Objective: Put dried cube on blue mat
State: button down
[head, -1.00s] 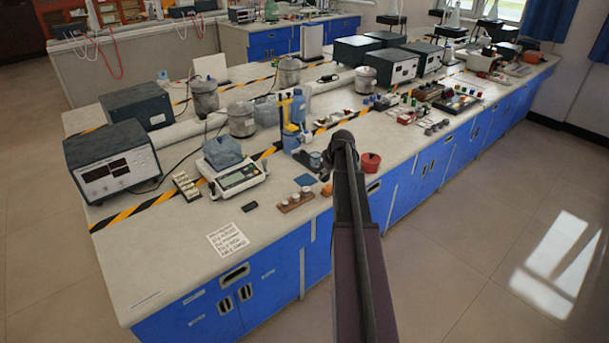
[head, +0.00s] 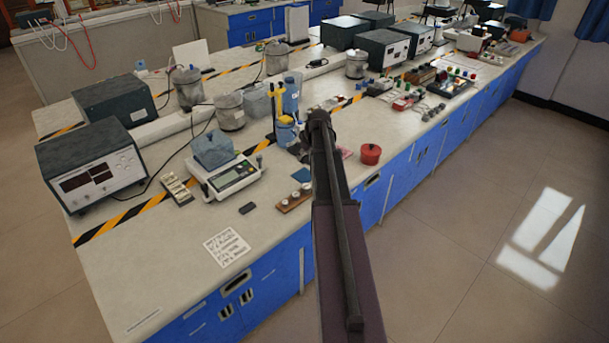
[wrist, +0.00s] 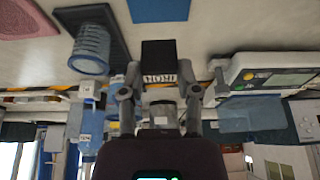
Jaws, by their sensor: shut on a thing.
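My gripper (wrist: 158,92) is shut on a small dark cube (wrist: 158,55), held between its two fingers in the wrist view. The blue mat (wrist: 160,9) lies on the bench at the top edge of the wrist view, apart from the cube. In the head view my arm hides most of the gripper and the cube.
A balance (head: 228,176) with a blue container (head: 212,148) stands left of the mat. A ribbed blue beaker (wrist: 90,50) stands on a dark pad (wrist: 112,22) near a pink mat (wrist: 28,17). The wooden block (head: 296,201) and red pot (head: 371,154) are near the front edge.

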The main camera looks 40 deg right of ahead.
aim_at(306, 158)
jog(key=shift+s+d, duration=0.2)
jog(key=shift+s, duration=0.1)
jog(key=shift+s+a+f, duration=0.1)
jog(key=shift+s+a, duration=0.05)
jog(key=shift+s, duration=0.5)
jog(key=s+a, duration=0.1)
jog(key=s, duration=0.3)
jog(key=s+a+f+b, duration=0.1)
jog(key=s+a, duration=0.1)
jog(key=s, duration=0.3)
jog(key=s+a, duration=0.2)
jog(key=s, duration=0.3)
jog(key=shift+f, duration=0.15)
jog(key=shift+w+d, duration=0.1)
jog(key=shift+w, duration=0.05)
jog(key=w+d, duration=0.1)
jog(key=w, duration=0.4)
jog(key=w+d+f+b, duration=0.1)
jog(key=w+d, duration=0.1)
jog(key=w, duration=0.3)
jog(key=w+d+b, duration=0.1)
jog(key=w, duration=0.4)
jog(key=shift+w+d+f, duration=0.1)
jog(key=shift+d+f, duration=0.15)
jog(key=shift+d, duration=0.1)
jog(key=shift+f+b, duration=1.8)
jog(key=shift+f, duration=0.15)
